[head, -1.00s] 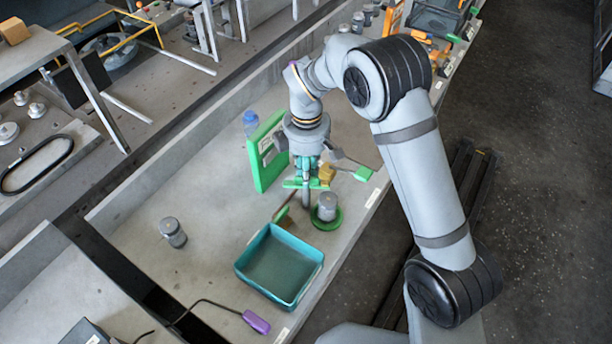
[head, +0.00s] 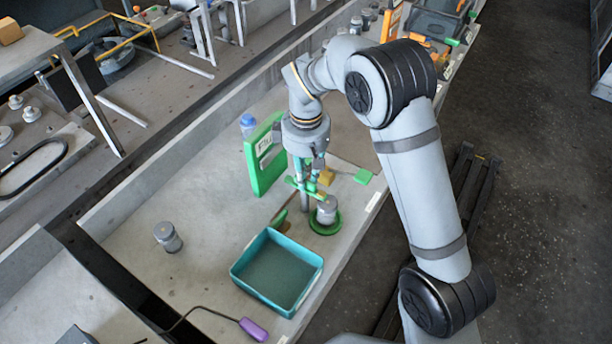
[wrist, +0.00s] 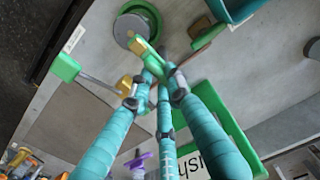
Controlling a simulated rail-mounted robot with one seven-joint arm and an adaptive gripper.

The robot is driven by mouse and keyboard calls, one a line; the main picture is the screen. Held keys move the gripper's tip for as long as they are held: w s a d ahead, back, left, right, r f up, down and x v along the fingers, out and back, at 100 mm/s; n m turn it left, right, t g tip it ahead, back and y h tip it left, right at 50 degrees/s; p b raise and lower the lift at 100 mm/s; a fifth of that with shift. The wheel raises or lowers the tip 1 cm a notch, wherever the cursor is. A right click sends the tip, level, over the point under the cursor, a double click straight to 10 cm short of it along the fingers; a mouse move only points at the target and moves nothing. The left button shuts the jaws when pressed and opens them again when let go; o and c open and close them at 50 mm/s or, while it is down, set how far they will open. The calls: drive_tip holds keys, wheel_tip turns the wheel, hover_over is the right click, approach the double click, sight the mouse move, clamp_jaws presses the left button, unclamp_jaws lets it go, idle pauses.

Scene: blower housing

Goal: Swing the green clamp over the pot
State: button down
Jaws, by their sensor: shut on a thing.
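The green clamp (head: 303,187) is a bar on an upright grey post (head: 305,204) beside the pot. The pot (head: 327,211) is a grey cylinder standing upright on a round green base (head: 324,229). In the wrist view the clamp (wrist: 172,74) runs between my fingers, and its yellowish end reaches the near edge of the pot (wrist: 130,28) in the picture. I cannot tell its height above the pot. My gripper (head: 305,178), with teal fingers, points down and is shut on the clamp. Its fingertips also show in the wrist view (wrist: 153,88), partly hiding the bar.
A teal tray (head: 262,291) lies in front of the pot. A green upright panel (head: 264,160) stands left of my gripper. A yellow block (head: 326,177) and a green-ended lever (head: 363,176) are close on the right.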

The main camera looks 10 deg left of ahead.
drive_tip(key=c, duration=1.6)
unclamp_jaws()
drive_tip(key=shift+c, duration=0.2)
wheel_tip(320, 180, up, 12)
wheel_tip(320, 180, down, 12)
drive_tip(key=shift+f, duration=0.1)
